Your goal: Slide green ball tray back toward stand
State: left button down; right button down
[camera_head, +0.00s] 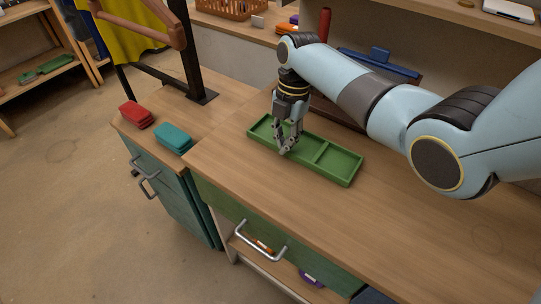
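The green tray (335,164) is long, shallow and divided into compartments. It lies flat on the wooden counter, running from upper left to lower right. No ball shows in it. My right gripper (287,151) points down at the tray's left part, over its front edge. Its fingertips come together and look shut; I cannot tell whether they touch the tray or pinch its rim. A black stand (190,60) with a flat base rises from the counter, left of and behind the tray. My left gripper is not in view.
A red stack (136,115) and a teal stack (173,138) lie on the counter at left. A blue object (378,64) and a dark board lie behind the tray, partly hidden by my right arm. The counter in front of the tray is clear.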

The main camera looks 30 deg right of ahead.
jog(key=d, duration=0.1)
jog(key=w+d+b, duration=0.1)
jog(key=d, duration=0.1)
jog(key=shift+w+d+f, duration=0.15)
jog(key=shift+d+f, duration=0.05)
jog(key=shift+d, duration=0.1)
jog(key=shift+w+d+r, duration=0.15)
jog(key=shift+w+d, duration=0.05)
jog(key=shift+d, duration=0.1)
